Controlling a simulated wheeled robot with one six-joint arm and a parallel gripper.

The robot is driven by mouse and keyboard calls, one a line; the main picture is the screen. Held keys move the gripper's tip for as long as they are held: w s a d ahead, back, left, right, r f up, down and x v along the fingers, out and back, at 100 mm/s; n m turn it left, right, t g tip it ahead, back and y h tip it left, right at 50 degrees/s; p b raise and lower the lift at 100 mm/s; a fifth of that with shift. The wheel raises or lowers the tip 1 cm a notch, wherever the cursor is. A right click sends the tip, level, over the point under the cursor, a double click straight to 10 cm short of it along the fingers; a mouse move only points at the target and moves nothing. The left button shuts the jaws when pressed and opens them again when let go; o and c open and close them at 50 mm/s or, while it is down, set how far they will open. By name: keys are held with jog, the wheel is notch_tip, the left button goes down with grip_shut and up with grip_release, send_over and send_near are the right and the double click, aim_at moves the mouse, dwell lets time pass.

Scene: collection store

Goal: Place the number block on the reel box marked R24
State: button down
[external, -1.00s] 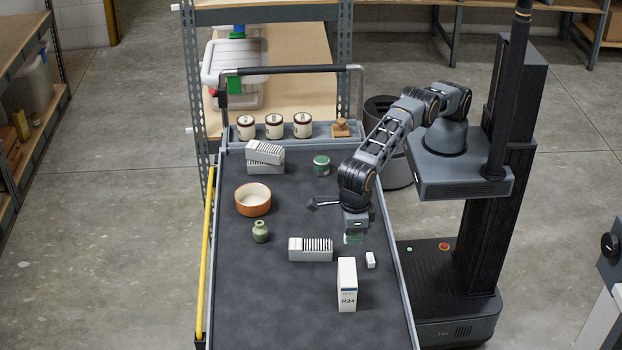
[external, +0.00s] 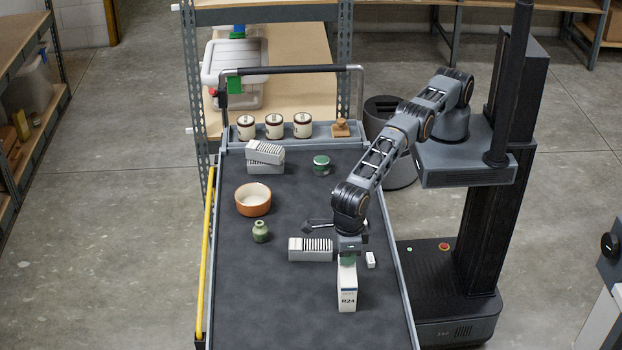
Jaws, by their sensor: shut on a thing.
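The reel box marked R24 (external: 347,297) is a white upright box at the front right of the cart's dark top. My gripper (external: 347,258) points down over the top of this box. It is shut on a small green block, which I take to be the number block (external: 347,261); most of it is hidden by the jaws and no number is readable. The block is at the box's top edge in the picture; I cannot tell whether they touch.
A small white block (external: 370,260) lies right of the box. A grey slotted rack (external: 310,250) lies left of my gripper. The front left of the top is clear.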

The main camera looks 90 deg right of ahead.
jog(key=shift+f, duration=0.1)
jog(key=shift+f, duration=0.15)
jog(key=c, duration=1.1)
grip_release()
notch_tip(320, 180, up, 7)
jog(key=shift+f+p, duration=0.1)
jog(key=shift+p, duration=0.2)
jog(key=shift+r+p, duration=0.45)
jog(key=shift+r, duration=0.2)
